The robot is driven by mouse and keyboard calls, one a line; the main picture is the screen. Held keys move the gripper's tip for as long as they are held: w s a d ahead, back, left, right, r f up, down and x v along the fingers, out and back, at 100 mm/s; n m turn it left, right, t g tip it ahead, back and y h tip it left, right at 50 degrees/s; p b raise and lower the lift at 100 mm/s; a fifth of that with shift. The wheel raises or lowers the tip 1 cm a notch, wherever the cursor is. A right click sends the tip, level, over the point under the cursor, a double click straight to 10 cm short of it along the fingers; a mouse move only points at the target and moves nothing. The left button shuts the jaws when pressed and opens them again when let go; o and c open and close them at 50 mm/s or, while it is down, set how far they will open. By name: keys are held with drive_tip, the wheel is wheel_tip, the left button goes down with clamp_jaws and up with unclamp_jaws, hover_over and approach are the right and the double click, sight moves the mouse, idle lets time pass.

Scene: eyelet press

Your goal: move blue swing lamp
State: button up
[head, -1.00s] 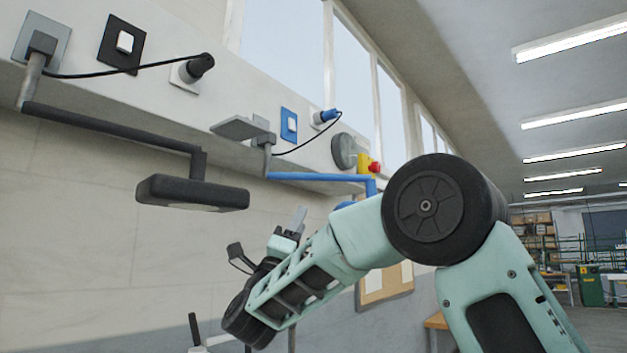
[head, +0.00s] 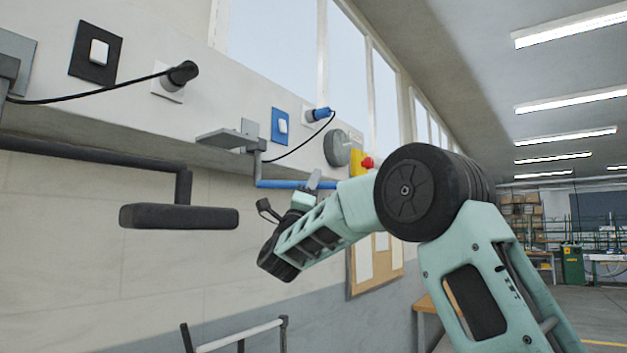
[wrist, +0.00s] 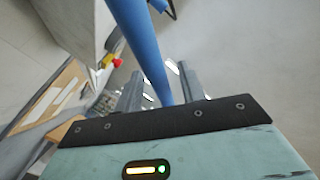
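The blue swing lamp's arm (head: 285,184) reaches right from its wall bracket in the head view, below the ledge. Its far end and the lamp head are hidden behind my arm. My gripper (head: 312,182) is just below and in front of the blue arm, its fingers pointing up. In the wrist view the blue arm (wrist: 140,45) runs down from the top toward the space between the fingers of my gripper (wrist: 158,88). The fingers are apart, with gaps showing beside the tube. I cannot tell whether the tube lies between them or beyond them.
A dark swing lamp (head: 178,216) hangs at left. Black (head: 97,52) and blue (head: 282,126) switches, plugs with cables, a round grey disc (head: 337,148) and a red button on a yellow box (head: 362,162) line the wall. A railing (head: 240,335) stands below.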

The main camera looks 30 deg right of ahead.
clamp_jaws()
drive_tip(key=shift+w+d+f+b, duration=0.1)
drive_tip(key=shift+b, duration=0.45)
drive_tip(key=shift+w+d+f+n+t+y+b, duration=0.15)
drive_tip(key=shift+w+n+t+y+b, duration=0.2)
drive_tip(key=shift+t+b, duration=0.45)
drive_tip(key=w+n+t+y+b, duration=0.7)
drive_tip(key=t+y+b, duration=0.4)
drive_tip(key=y, duration=0.2)
drive_tip(key=shift+w+d+r, duration=0.25)
drive_tip(key=shift+w, duration=0.35)
